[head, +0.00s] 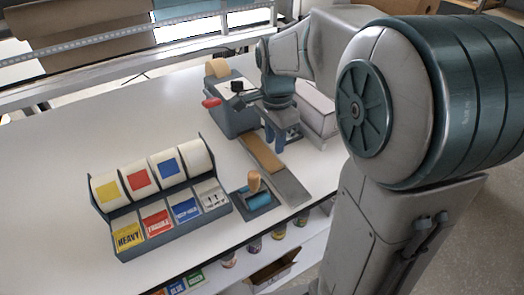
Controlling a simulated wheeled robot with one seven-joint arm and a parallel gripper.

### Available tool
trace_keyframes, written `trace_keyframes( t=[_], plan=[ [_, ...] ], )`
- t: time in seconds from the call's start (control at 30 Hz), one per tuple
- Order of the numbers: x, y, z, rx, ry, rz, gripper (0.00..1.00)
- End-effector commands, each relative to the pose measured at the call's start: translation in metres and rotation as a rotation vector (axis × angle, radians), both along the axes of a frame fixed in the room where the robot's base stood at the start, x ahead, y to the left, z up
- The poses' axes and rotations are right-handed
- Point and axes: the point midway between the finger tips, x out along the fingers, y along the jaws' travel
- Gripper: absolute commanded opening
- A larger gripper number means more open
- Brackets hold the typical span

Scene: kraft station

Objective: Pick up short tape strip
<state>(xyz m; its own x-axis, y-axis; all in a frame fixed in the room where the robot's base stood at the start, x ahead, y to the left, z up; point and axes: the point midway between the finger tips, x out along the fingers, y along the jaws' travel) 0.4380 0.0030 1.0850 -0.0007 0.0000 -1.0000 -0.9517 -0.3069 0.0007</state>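A tan strip (262,153), which looks like kraft tape, lies on a long narrow grey bar (289,187) right of the middle of the table. I cannot tell whether it is the short strip.
A label rack (130,248) with white rolls and coloured cards stands at front left. A blue roller tool with a wooden knob (254,181) sits near the front edge. The left of the white table (60,150) is clear.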

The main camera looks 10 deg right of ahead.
Motion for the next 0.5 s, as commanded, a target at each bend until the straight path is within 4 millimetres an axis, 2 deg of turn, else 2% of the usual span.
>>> trace_keyframes(
  t=[0.1,0.37,0.5],
  plan=[
    [-0.001,0.0,-0.019,0.0,0.003,0.001,0.28],
    [-0.002,-0.001,-0.038,-0.001,0.002,0.001,0.28],
    [-0.007,-0.004,-0.06,-0.002,0.005,0.001,0.28]
  ],
)
